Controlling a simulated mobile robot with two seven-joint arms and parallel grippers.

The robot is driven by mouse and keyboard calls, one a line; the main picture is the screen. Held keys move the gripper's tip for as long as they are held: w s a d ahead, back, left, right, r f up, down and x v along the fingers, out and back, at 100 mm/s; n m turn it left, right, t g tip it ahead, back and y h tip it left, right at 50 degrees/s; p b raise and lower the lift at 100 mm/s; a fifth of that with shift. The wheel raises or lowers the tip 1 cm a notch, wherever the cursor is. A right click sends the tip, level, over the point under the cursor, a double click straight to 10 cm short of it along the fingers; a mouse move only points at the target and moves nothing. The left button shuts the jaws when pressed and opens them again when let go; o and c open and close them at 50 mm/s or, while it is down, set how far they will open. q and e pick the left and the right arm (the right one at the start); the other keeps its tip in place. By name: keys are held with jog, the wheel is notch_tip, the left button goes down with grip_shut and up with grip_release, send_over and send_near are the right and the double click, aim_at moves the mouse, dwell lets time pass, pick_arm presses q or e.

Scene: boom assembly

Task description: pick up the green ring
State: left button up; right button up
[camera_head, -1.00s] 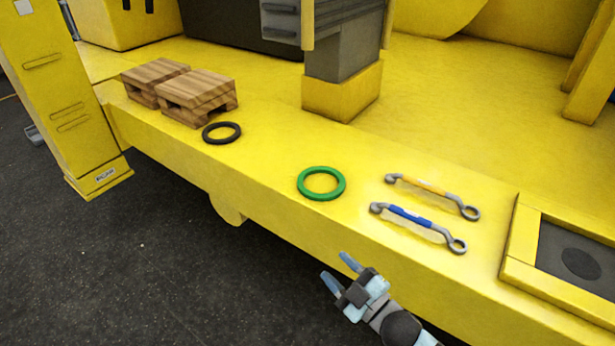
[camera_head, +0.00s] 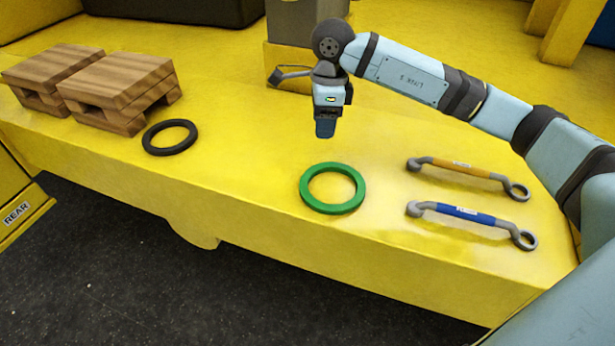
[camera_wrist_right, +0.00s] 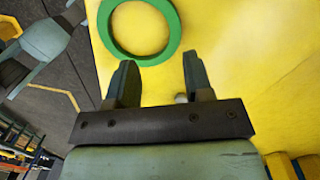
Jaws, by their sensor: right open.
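The green ring (camera_head: 304,190) lies flat on the yellow surface (camera_head: 255,190) near its front edge. It also shows at the top of the right wrist view (camera_wrist_right: 174,42), just beyond the fingertips. My right gripper (camera_head: 325,130) points down above the surface, behind the ring in the head view and apart from it. In the right wrist view its two fingers (camera_wrist_right: 158,75) are spread with nothing between them. My left gripper is not in the head view.
A black ring (camera_head: 149,149) and two wooden pallets (camera_head: 118,82) lie to the left. An orange-handled wrench (camera_head: 460,169) and a blue-handled wrench (camera_head: 466,214) lie to the right. A grey post (camera_head: 292,22) stands behind my right gripper.

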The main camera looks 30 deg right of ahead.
aim_at(328, 165)
jog(key=shift+h, duration=0.5)
jog(key=f, duration=0.4)
jog(key=d+f+p, duration=0.1)
jog(key=f, duration=0.3)
jog(key=d+f, duration=0.1)
jog(key=f, duration=0.3)
jog(key=shift+w+f, duration=0.2)
jog(key=shift+f, duration=0.15)
grip_shut()
